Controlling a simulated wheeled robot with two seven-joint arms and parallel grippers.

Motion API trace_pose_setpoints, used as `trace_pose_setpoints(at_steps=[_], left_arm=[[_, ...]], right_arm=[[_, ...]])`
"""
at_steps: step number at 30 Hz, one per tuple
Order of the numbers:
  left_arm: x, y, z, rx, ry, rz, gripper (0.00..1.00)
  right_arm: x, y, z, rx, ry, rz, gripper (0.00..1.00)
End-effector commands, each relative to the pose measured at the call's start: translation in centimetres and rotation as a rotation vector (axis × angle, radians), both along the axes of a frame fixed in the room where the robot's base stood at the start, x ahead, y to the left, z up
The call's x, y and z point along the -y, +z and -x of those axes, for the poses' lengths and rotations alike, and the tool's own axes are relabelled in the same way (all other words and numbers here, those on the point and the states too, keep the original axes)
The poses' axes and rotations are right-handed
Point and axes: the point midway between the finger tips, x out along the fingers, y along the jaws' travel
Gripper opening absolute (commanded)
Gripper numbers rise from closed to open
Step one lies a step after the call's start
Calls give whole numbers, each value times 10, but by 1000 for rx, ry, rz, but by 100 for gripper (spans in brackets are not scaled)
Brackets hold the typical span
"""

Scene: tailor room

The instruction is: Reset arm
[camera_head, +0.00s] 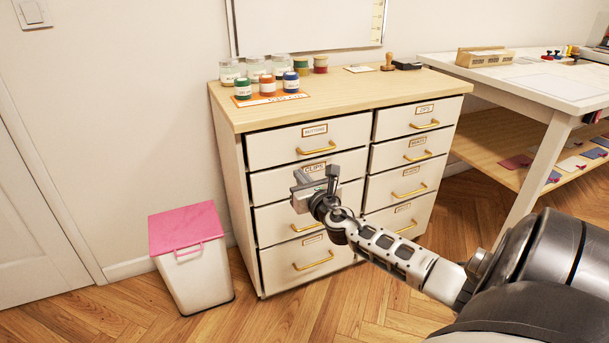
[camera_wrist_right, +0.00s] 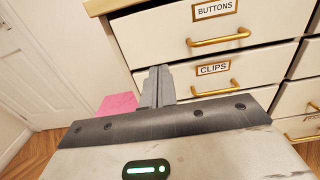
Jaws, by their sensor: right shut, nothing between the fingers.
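My right gripper (camera_head: 316,180) is in front of the left column of a white drawer cabinet (camera_head: 228,165) in the head view. Its shut fingers (camera_wrist_right: 158,85) show in the right wrist view, with nothing between them. They are in front of the clips drawer (camera_wrist_right: 262,68), left of that drawer's gold handle, and look apart from the cabinet. The buttons drawer (camera_wrist_right: 190,32) is above. All drawers look closed or nearly so. My left gripper is not in view.
Jars (camera_head: 243,88) and a stamp (camera_head: 388,62) stand on the wooden cabinet top (camera_head: 345,92). A white bin with a pink lid (camera_head: 186,228) stands at left. A white table (camera_head: 540,82) with a lower shelf is at right. The floor in front is clear.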

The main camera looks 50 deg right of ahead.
Motion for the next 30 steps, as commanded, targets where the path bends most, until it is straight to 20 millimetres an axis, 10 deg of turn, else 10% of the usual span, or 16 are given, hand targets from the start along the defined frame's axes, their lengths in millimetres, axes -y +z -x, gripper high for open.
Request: trace_pose_setpoints(at_steps=[16,24,30], left_arm=[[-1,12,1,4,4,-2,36],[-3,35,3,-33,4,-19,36],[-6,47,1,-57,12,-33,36]], right_arm=[[-27,-13,19,9,17,-172,0],[-176,-69,103,46,-86,-1356,0],[-292,-60,180,81,-445,-2291,0]])
